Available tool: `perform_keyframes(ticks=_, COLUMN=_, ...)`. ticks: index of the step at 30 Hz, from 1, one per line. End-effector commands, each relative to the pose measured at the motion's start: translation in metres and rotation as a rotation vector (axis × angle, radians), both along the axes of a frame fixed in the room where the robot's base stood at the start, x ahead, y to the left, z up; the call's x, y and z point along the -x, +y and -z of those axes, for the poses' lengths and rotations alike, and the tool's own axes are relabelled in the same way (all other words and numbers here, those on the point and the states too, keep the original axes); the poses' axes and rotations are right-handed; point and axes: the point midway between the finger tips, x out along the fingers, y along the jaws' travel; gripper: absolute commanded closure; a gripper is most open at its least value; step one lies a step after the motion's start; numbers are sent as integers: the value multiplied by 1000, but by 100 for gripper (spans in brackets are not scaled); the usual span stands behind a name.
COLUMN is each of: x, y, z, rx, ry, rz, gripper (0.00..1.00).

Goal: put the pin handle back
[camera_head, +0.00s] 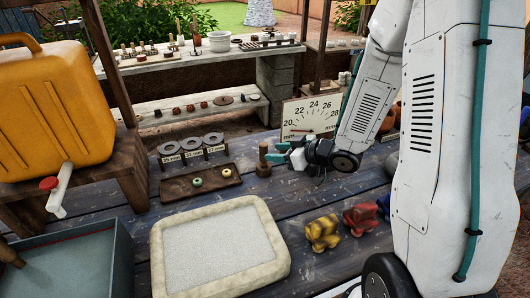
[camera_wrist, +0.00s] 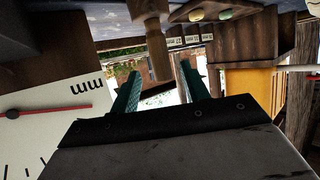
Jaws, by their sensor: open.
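The pin handle (camera_head: 263,158) is a brown wooden piece standing upright on a wider block on the blue plank table, left of the dial board. My gripper (camera_head: 275,152), with teal fingers, is open and empty just right of it, coming in from the right. In the wrist view, which is upside down, the handle (camera_wrist: 154,45) shows between the two fingertips of my gripper (camera_wrist: 160,70). No finger visibly presses on it, and I cannot tell how far it lies between them.
The dial board (camera_head: 311,116) stands close behind my gripper. A dark wooden tray (camera_head: 175,190) with two small rings lies left of the handle, with grey labelled rings (camera_head: 191,148) behind. A pale framed tray (camera_head: 218,277) and animal figures (camera_head: 322,233) are nearer.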

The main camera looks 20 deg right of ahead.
Motion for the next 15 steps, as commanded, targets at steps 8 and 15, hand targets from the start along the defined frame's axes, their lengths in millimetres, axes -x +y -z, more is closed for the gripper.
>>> perform_keyframes(ticks=8, x=31, y=-24, z=-17, rx=0, ry=-1, rz=1, gripper=54)
perform_keyframes(ticks=15, x=34, y=-30, z=-21, rx=23, ry=3, rz=13, gripper=54)
